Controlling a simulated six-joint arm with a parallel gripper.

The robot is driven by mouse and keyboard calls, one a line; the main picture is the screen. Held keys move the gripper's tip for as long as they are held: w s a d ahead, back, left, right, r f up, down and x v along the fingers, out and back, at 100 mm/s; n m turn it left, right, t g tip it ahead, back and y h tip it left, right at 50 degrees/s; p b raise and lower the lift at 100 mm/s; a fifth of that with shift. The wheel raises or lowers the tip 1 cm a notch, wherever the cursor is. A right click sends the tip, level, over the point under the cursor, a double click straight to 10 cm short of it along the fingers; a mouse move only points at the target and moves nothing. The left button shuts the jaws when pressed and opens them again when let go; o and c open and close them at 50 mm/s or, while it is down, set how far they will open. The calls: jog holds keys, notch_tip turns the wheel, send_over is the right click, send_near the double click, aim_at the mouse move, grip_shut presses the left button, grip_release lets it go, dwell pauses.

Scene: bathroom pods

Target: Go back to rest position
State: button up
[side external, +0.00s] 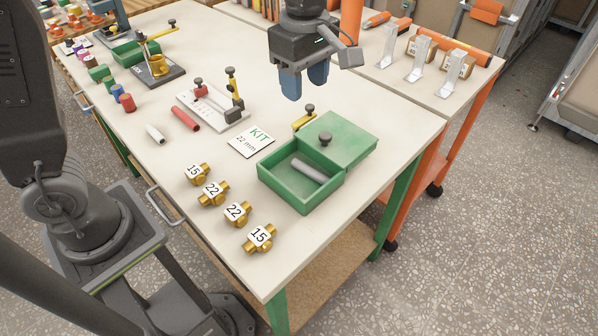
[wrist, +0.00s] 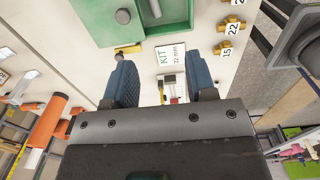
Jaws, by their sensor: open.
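My gripper (side external: 305,82) hangs above the back part of the table (side external: 345,100), pointing down. It is open and empty. In the wrist view its two blue fingers (wrist: 162,88) stand apart with nothing between them. Below and in front of it, a green box (side external: 300,193) holds a grey cylinder (side external: 310,171). Its green lid (side external: 334,142) with a dark knob sits to the box's upper right and appears to rest partly over it. A white card reading KIT 22 mm (side external: 251,141) lies left of the box.
Several brass fittings (side external: 236,212) marked 15 or 22 line the front. White brackets (side external: 421,60) stand at the right back. Space around my gripper is clear.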

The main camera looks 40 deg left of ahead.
jog(key=s+a+m+t, duration=0.2)
jog(key=s+a+m, duration=0.3)
jog(key=s+m, duration=0.4)
jog(key=s+a+m+t, duration=0.3)
jog(key=s+a+m, duration=0.2)
jog(key=s+m, duration=0.4)
jog(key=shift+r, duration=0.35)
jog(key=shift+c, duration=0.5)
